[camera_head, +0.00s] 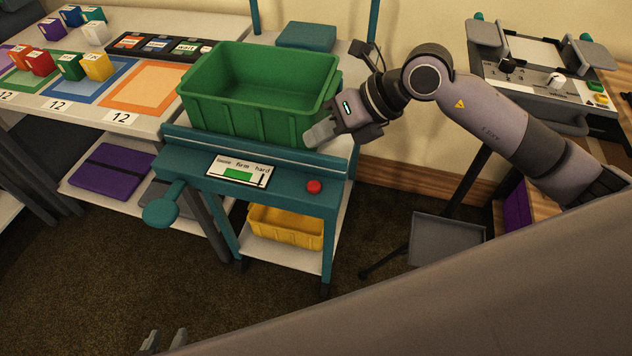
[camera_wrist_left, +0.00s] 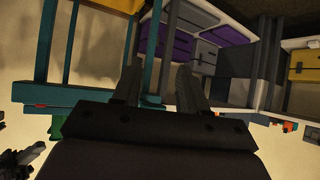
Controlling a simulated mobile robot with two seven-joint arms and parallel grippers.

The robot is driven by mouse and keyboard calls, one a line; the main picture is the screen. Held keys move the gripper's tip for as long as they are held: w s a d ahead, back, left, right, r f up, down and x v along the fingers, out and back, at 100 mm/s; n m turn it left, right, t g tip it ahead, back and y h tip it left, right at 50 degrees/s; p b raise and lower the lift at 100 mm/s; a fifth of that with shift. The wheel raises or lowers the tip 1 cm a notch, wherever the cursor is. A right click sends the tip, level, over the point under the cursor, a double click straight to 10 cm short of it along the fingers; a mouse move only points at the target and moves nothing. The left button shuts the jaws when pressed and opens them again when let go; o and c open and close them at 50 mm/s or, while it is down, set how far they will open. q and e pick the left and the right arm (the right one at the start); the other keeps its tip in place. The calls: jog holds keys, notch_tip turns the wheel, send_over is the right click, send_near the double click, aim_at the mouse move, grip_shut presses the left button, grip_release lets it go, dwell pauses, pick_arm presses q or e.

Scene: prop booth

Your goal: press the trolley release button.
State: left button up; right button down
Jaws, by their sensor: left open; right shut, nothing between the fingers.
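The trolley (camera_head: 335,205) is teal, with a front panel that carries a round red button (camera_head: 314,186) at its right end. Left of the button is a label marked firm and hard with a green bar (camera_head: 238,175). My right gripper (camera_head: 318,134) is shut and empty, above and behind the button, by the front right corner of the green crate (camera_head: 256,122). It is apart from the button. My left gripper (camera_head: 164,342) is open at the bottom edge, low in front of the trolley. Its fingers (camera_wrist_left: 157,82) also show in the left wrist view.
The green crate stands on the trolley top, and a yellow bin (camera_head: 285,226) sits on its lower shelf. A teal knobbed lever (camera_head: 160,212) sticks out at the front left. A table with colored mats (camera_head: 150,88) stands left. Bare carpet lies in front.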

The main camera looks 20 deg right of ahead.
jog(key=shift+f, duration=0.1)
jog(key=b, duration=0.6)
send_over(319, 184)
notch_tip(319, 184, down, 8)
jog(key=shift+r, duration=0.2)
jog(key=shift+f+b, duration=0.35)
jog(key=shift+f, duration=0.15)
pick_arm(q)
jog(key=f, duration=0.3)
jog(key=d+f, duration=0.1)
jog(key=shift+w+d+f, duration=0.1)
jog(key=shift+w+f, duration=0.15)
jog(key=shift+w, duration=0.05)
jog(key=shift+r, duration=0.1)
jog(key=shift+w, duration=0.1)
pick_arm(e)
jog(key=shift+f, duration=0.15)
